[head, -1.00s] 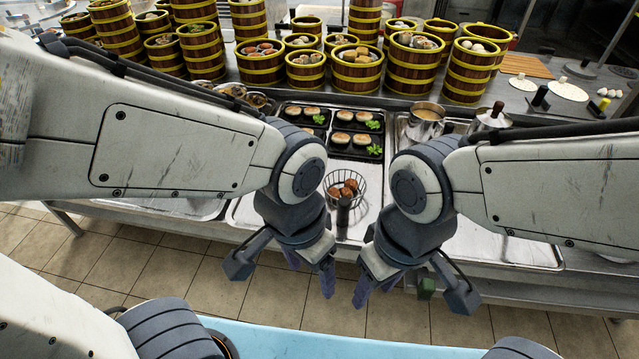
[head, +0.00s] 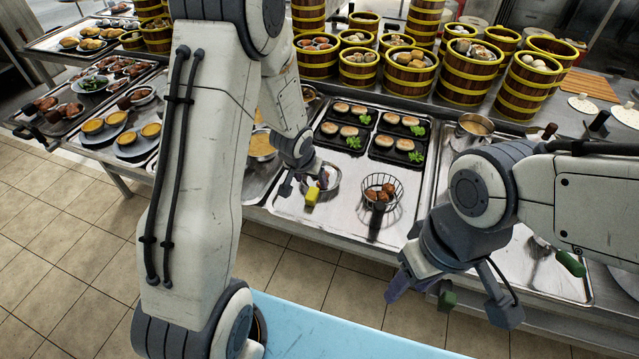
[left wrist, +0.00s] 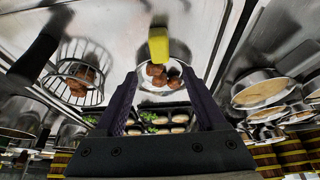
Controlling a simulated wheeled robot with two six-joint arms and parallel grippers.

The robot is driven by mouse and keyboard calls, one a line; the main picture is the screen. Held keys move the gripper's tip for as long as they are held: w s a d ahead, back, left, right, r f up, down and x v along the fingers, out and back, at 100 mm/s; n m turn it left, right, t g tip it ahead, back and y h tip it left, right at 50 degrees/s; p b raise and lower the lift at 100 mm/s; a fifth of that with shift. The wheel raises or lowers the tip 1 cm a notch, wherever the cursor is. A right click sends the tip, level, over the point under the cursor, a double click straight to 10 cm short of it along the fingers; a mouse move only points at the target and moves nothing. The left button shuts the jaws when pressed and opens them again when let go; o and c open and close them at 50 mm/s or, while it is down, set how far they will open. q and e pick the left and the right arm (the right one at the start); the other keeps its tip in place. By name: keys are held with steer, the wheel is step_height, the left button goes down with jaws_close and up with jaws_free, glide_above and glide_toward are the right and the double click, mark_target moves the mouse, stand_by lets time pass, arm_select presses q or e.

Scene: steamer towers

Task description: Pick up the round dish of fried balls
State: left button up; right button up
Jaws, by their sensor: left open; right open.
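The round white dish of several brown fried balls (left wrist: 160,78) shows in the left wrist view between my two dark fingers, beyond their tips. In the head view its pale rim (head: 335,178) shows partly behind my left gripper (head: 305,182); the balls are mostly hidden there. My left gripper is open and points at the dish from above; I cannot tell whether it touches the dish. A yellow block (left wrist: 158,44) shows at the dish's near edge and also in the head view (head: 312,195). My right gripper (head: 418,290) is open and empty at the counter's front edge.
A wire basket (head: 381,190) with brown balls stands right of the dish. Black trays (head: 344,138) of round buns lie behind. Steamer towers (head: 470,72) line the back. A metal pot (head: 474,128) stands at right.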

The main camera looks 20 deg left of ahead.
mark_target(313, 190)
arm_select(q)
steer(key=shift+b+x, duration=0.35)
steer(key=shift+x, duration=0.8)
steer(key=shift+s+b+x, duration=0.2)
steer(key=shift+b+x, duration=0.2)
steer(key=shift+x, duration=0.8)
steer(key=shift+s+b+x, duration=0.2)
steer(key=shift+b+x, duration=0.15)
steer(key=shift+x, duration=0.8)
steer(key=shift+f, duration=0.15)
jaws_close()
